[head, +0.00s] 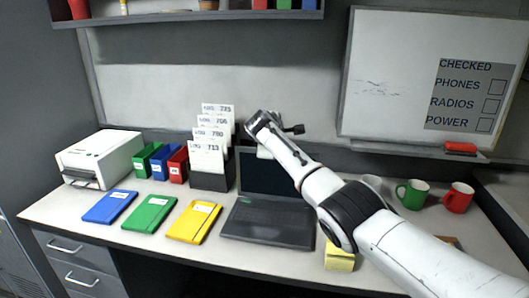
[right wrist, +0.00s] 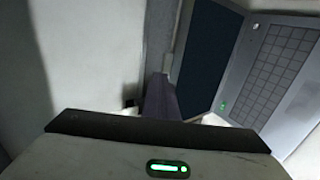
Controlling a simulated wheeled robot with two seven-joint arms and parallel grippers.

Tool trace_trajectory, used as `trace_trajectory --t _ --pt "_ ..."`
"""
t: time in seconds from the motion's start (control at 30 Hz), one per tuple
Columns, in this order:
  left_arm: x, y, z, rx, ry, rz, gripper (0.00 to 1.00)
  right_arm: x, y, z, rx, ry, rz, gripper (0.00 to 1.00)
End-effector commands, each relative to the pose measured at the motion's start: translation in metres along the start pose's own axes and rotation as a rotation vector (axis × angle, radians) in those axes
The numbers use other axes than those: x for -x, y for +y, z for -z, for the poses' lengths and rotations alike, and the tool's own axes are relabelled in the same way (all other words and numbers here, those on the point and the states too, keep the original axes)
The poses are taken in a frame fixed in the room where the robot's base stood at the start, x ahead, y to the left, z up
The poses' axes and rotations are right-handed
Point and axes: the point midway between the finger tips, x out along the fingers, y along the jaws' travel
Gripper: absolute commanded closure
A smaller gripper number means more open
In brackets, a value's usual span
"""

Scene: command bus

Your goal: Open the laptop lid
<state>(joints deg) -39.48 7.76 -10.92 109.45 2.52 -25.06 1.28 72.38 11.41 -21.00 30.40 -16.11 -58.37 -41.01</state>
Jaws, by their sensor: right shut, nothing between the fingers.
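The laptop (head: 268,223) sits on the desk with its lid raised. Its dark screen (head: 258,178) faces me and its keyboard base lies flat. The right wrist view also shows the dark screen (right wrist: 207,52) and the grey keyboard (right wrist: 278,72). My right arm reaches in from the right, and its gripper (head: 262,122) is above the top of the lid. In the right wrist view the right gripper (right wrist: 158,100) is shut and empty, beside the screen's edge; I cannot tell if it touches. The arm hides the right part of the screen. My left gripper is not in view.
A file holder (head: 210,182) with cards stands left of the laptop. Blue, green and yellow folders (head: 194,221) lie farther left, near a white printer (head: 101,158). Yellow notes (head: 340,262) lie to the right, below my arm. Green (head: 412,194) and red (head: 458,197) mugs stand at the right.

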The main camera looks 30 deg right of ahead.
Motion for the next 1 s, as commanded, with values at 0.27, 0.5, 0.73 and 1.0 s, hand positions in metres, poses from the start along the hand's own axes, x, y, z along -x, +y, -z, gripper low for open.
trace_trajectory --t 0.27,0.5,0.73,1.0 --pt "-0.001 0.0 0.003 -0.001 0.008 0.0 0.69 -0.001 -0.007 0.003 0.003 0.0 0.003 0.88" --pt "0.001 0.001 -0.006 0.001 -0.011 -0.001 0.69 0.003 -0.008 0.003 0.002 0.0 0.005 0.88" --pt "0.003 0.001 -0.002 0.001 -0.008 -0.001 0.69 0.023 -0.007 0.003 0.002 0.002 0.003 0.88" --pt "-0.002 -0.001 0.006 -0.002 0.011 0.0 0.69 0.062 -0.006 0.002 0.0 0.004 -0.001 0.88"
